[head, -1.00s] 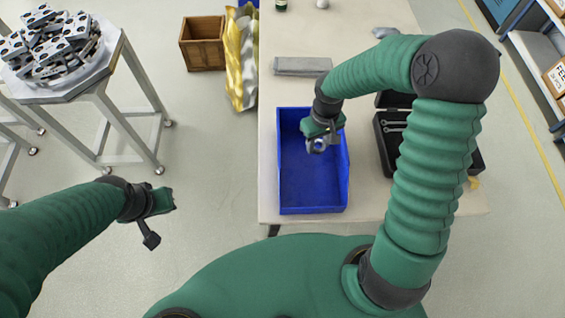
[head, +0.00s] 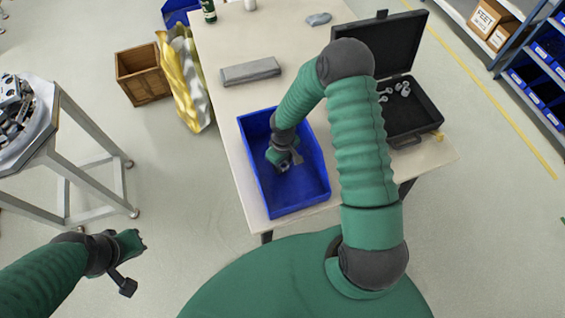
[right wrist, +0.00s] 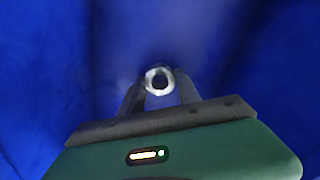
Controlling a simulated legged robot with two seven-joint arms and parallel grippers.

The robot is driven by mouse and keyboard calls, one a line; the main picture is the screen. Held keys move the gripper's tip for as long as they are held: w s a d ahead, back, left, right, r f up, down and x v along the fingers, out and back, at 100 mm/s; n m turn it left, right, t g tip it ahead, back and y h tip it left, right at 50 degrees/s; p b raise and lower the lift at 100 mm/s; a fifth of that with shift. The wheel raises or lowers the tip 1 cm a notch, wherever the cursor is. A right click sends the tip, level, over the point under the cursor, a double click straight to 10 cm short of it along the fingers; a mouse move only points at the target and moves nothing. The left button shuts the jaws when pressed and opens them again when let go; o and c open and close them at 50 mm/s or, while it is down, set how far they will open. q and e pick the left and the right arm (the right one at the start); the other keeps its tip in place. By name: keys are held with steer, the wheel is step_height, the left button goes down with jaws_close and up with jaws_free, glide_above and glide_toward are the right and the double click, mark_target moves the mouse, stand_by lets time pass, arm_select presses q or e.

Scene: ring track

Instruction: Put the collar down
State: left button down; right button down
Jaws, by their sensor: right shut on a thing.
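The collar (right wrist: 158,82) is a small silver ring, seen in the right wrist view between the fingertips of my right gripper (right wrist: 157,88). The right gripper is shut on it. In the head view my right gripper (head: 284,165) is down inside the blue bin (head: 310,197), over its floor; the collar is hard to make out there. I cannot tell whether the collar touches the bin floor. My left gripper (head: 138,242) hangs over the open floor at the lower left, away from the table. Its fingers do not show clearly.
The bin stands on the pale table (head: 300,60), its walls around my right gripper. An open black case (head: 410,118) lies to its right, a grey block (head: 250,71) behind it. A grey stand (head: 60,190) with metal parts is at the left. A wooden crate (head: 143,75) sits on the floor.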

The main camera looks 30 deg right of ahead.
steer(key=c, duration=0.9)
jaws_free()
steer(key=shift+c, duration=0.2)
steer(key=shift+o, duration=0.4)
steer(key=shift+d, duration=0.1)
